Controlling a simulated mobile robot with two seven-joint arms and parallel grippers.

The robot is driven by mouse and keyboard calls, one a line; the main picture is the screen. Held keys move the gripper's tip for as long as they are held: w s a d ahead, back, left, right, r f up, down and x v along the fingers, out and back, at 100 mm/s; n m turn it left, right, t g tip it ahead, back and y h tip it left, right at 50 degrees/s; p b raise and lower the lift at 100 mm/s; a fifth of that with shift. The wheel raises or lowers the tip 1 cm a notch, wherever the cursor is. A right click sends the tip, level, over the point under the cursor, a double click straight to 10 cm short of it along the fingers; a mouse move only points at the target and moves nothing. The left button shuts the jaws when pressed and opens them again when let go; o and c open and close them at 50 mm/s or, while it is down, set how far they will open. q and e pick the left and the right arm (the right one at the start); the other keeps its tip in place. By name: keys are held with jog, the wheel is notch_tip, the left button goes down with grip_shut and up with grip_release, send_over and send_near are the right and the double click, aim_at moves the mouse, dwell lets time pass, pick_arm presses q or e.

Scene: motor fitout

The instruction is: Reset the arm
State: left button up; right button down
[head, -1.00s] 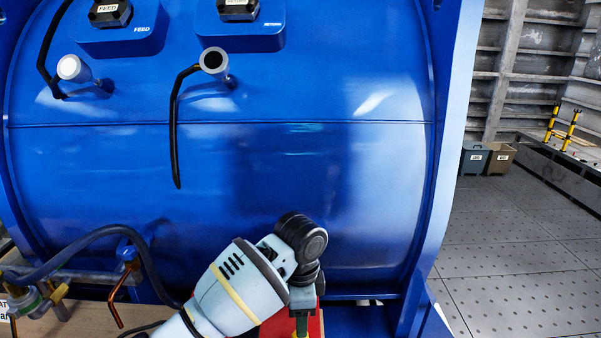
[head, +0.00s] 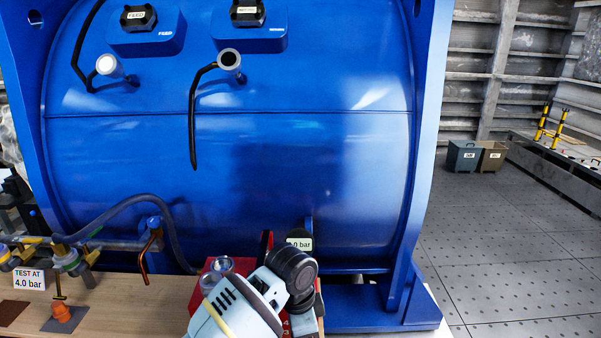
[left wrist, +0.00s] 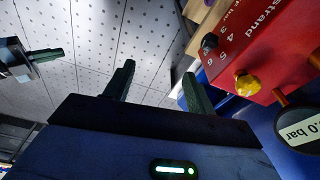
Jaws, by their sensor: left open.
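My left arm comes up from the bottom of the head view, and its gripper (head: 305,312) is largely hidden behind the wrist, in front of a red box (head: 213,270) on the bench. In the left wrist view my left gripper (left wrist: 159,70) is open, with two dark green fingers apart and nothing between them. The red box (left wrist: 262,50), with numbers and knobs, is close to its right. At the left edge of that view another gripper (left wrist: 46,57), apparently my right one, shows over the floor; its opening is unclear.
A big blue tank (head: 290,150) fills the head view. A wooden bench (head: 130,300) holds hoses, valves, a "TEST AT 4.0 bar" sign (head: 29,279) and an orange fitting (head: 62,311). A round gauge tag (left wrist: 299,131) is beside the red box. Open floor and bins (head: 476,157) are on the right.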

pick_arm(q)
jog(key=s+a+f+n+t+h, duration=0.2)
jog(key=s+f+n, duration=0.25)
jog(key=f, duration=0.45)
jog(key=s+a+f+n+t+h, duration=0.25)
jog(key=s+f+n, duration=0.2)
jog(key=f, duration=0.35)
jog(key=s+a+f+n+t+y, duration=0.2)
jog(key=s+a+n+t+y, duration=0.2)
jog(key=s+a, duration=1.3)
jog(key=shift+s+a+f+n+t, duration=0.15)
jog(key=shift+a+f+n+t, duration=0.05)
jog(key=shift+f+n+t, duration=0.2)
pick_arm(e)
jog(key=shift+w, duration=0.1)
